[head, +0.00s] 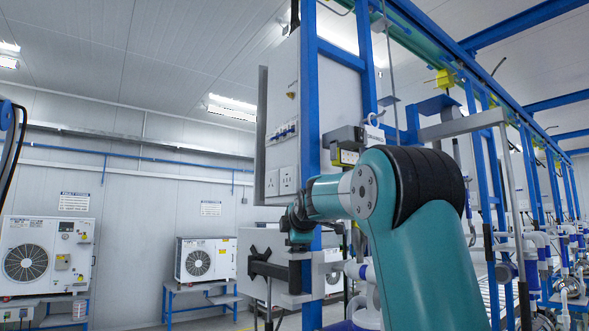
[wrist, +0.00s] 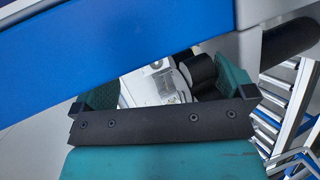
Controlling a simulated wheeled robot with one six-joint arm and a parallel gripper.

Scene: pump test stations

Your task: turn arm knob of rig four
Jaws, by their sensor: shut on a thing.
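My gripper (head: 262,264) is at the lower end of a blue post of the test rig (head: 311,110) in the head view, beside a grey box. In the wrist view, the two teal fingers of my gripper (wrist: 167,86) stand apart behind a dark crossbar. My gripper is shut on the arm knob; a black round part (wrist: 200,70), which looks like this knob, shows between the fingers, close to the right one. Pale metal or white parts lie beside it. The crossbar and a blue beam hide much of the grip, and the knob's angle cannot be told.
A blue beam (wrist: 130,45) crosses the wrist view close by. A panel with sockets (head: 282,180) is on the rig above my gripper. White outdoor units (head: 48,255) and (head: 205,260) stand along the far wall. Blue frames and pipes run along the right.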

